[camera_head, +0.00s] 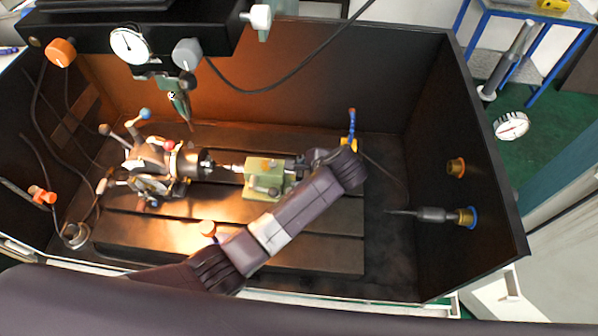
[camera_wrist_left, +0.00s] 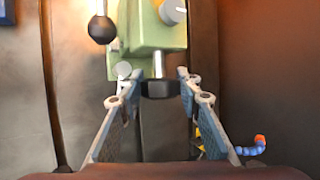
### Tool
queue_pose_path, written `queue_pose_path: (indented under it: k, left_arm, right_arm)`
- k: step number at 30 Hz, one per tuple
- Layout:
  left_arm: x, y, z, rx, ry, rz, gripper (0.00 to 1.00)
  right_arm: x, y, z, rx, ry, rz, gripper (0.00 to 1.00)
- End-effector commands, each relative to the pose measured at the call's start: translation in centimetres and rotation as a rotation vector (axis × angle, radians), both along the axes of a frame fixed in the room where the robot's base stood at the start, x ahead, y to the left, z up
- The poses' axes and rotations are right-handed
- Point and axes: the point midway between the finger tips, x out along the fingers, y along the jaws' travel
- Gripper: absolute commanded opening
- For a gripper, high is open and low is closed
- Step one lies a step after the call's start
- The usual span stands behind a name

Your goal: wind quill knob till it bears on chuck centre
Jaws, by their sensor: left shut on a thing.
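The green tailstock (camera_head: 262,180) stands on the slotted table, and its quill points left at the chuck (camera_head: 186,162). The quill tip (camera_head: 232,168) is close to the chuck's centre; I cannot tell whether they touch. My left gripper (camera_head: 298,163) is at the tailstock's right end. In the left wrist view its two fingers are on either side of the dark quill knob (camera_wrist_left: 159,89) and shut on it. The knob sits on a bright shaft out of the green body (camera_wrist_left: 158,32). In the head view my wrist largely hides the knob. My right gripper is not in view.
Dark enclosure walls surround the table. A blue and orange nozzle (camera_head: 350,125) stands behind my wrist, also in the left wrist view (camera_wrist_left: 256,147). A spindle tool (camera_head: 180,105) hangs above the chuck. A dark nozzle (camera_head: 435,214) juts from the right wall. The table's front right is clear.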

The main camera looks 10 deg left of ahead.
Motion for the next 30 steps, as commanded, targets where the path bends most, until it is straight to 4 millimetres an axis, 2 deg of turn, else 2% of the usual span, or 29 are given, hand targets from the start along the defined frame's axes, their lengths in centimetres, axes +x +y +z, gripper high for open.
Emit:
queue_pose_path:
  k: [15, 16, 20, 21, 30]
  left_arm:
    - [0.01, -0.04, 0.04, 0.000, 0.025, 0.000, 0.07]
    - [0.01, -0.04, 0.04, 0.000, 0.025, 0.000, 0.33]
    - [0.01, -0.03, 0.04, 0.000, 0.025, 0.000, 0.47]
    - [0.02, -0.03, 0.03, 0.000, 0.025, 0.000, 0.50]
    - [0.05, -0.02, 0.24, 0.000, 0.024, 0.000, 0.50]
  right_arm:
    - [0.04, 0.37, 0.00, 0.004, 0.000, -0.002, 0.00]
    - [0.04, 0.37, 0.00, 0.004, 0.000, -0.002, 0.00]
    - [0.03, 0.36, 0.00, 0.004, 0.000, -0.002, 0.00]
    - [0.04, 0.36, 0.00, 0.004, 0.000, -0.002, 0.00]
    - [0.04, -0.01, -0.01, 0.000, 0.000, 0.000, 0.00]
